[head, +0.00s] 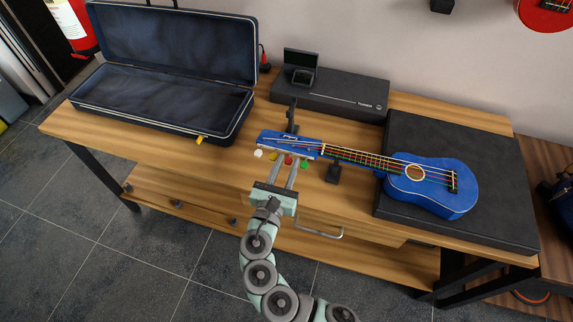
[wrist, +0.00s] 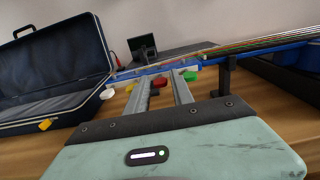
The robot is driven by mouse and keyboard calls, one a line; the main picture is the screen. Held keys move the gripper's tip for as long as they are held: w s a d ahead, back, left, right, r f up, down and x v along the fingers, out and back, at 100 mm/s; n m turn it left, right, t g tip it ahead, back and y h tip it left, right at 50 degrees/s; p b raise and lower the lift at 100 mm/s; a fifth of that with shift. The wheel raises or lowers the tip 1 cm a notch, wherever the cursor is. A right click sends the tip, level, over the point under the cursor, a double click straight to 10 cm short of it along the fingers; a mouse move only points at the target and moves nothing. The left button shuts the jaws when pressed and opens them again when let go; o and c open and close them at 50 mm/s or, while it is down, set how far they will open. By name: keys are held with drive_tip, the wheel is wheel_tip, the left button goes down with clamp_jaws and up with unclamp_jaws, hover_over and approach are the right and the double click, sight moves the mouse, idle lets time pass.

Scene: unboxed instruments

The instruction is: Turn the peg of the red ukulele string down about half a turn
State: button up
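The blue ukulele (head: 432,190) lies strings up, its headstock (head: 270,138) pointing left. White (head: 258,153), yellow (head: 275,157), red (head: 289,160) and green (head: 304,164) pegs line its near edge. My gripper (head: 289,164) reaches the headstock from the front. In the wrist view my gripper (wrist: 162,77) is open, with the red peg (wrist: 158,82) between its fingers.
The ukulele body rests on a black box (head: 400,135). A black support (head: 333,173) stands by the neck. An open dark case (head: 160,116) is on the left. A small screen (head: 300,60) sits on a black unit (head: 340,96) behind. Bare wood lies left of the headstock.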

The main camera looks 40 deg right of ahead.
drive_tip(key=shift+c, duration=0.6)
clamp_jaws()
drive_tip(key=shift+r+p, duration=0.1)
drive_tip(key=shift+p, duration=0.2)
